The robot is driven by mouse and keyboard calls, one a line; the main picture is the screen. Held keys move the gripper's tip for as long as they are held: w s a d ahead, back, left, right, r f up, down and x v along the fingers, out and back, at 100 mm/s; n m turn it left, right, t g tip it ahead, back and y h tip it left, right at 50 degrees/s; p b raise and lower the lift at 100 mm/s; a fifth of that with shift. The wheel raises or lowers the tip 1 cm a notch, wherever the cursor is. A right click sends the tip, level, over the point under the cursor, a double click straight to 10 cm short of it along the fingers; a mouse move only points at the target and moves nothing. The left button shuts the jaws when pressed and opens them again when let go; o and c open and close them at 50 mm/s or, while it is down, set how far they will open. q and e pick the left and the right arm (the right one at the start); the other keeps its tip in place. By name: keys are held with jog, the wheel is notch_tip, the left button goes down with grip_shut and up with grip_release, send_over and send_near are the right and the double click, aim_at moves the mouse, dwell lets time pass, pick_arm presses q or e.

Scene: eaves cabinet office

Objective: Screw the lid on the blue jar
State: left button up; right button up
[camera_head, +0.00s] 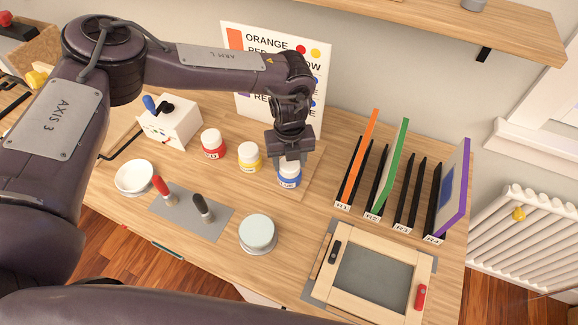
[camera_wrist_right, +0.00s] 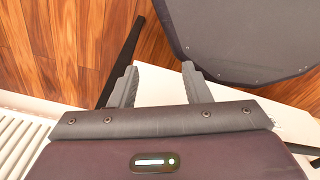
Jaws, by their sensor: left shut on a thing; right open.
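The blue jar (camera_head: 289,182) stands upright on a wooden board at the back of the desk, right of the yellow jar. Its white lid (camera_head: 290,168) is on or just over its mouth; whether it is fully seated cannot be told. My left gripper (camera_head: 290,159) points down from above and is shut on the lid, its fingers hiding part of it. My right gripper (camera_wrist_right: 160,86) is open and empty in the right wrist view, away from the jars, with wood floor and a white surface behind it.
The red jar (camera_head: 212,144) and yellow jar (camera_head: 249,157) stand left of the blue one. A sign (camera_head: 240,70) is behind. A slotted rack with panels (camera_head: 381,165) stands right, a wooden frame (camera_head: 375,276) front right, a round pale-topped container (camera_head: 257,232) in front.

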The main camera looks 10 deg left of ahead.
pick_arm(q)
jog(key=m, duration=0.3)
jog(key=shift+f+b, duration=0.1)
jog(key=shift+b, duration=0.25)
jog(key=shift+m, duration=0.8)
jog(key=m+b, duration=0.1)
jog(key=m, duration=0.1)
jog(key=shift+m, duration=0.4)
jog(key=m+b, duration=0.1)
jog(key=m, duration=0.4)
jog(key=o, duration=1.1)
jog(key=shift+o, duration=0.2)
